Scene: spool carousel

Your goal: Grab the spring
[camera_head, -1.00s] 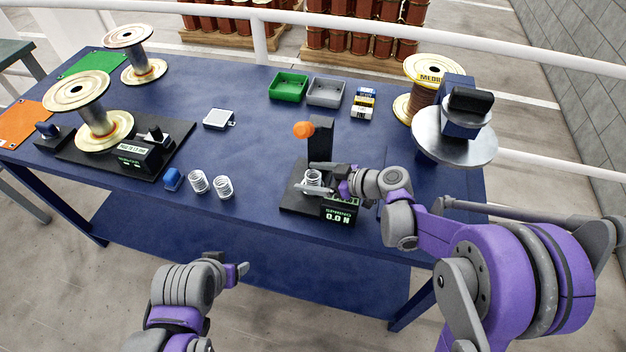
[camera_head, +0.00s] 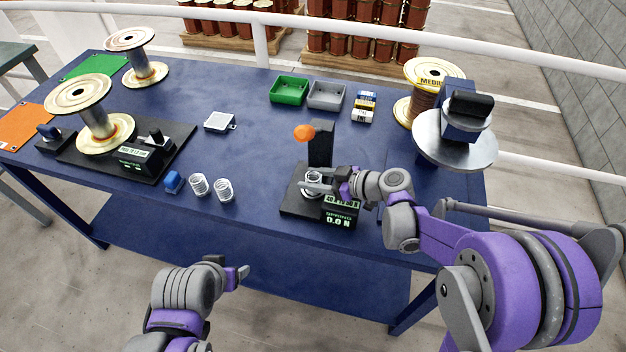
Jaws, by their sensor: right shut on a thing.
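A metal coil spring (camera_head: 313,177) stands on the black spring tester (camera_head: 296,203), whose display reads "SPRING 0.0 N". My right gripper (camera_head: 316,184) is at this spring and shut on it; the fingers hide part of the coil. Two more springs stand upright on the blue table, one at the left (camera_head: 198,185) and one just beside it (camera_head: 224,190). My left gripper (camera_head: 240,272) is low in front of the table, away from the springs; its finger gap is not clear.
The tester's upright post with an orange knob (camera_head: 304,132) rises behind the spring. A green bin (camera_head: 289,90) and a grey bin (camera_head: 326,95) stand at the back. A blue block (camera_head: 173,182) lies left of the springs. Spools stand at both table ends.

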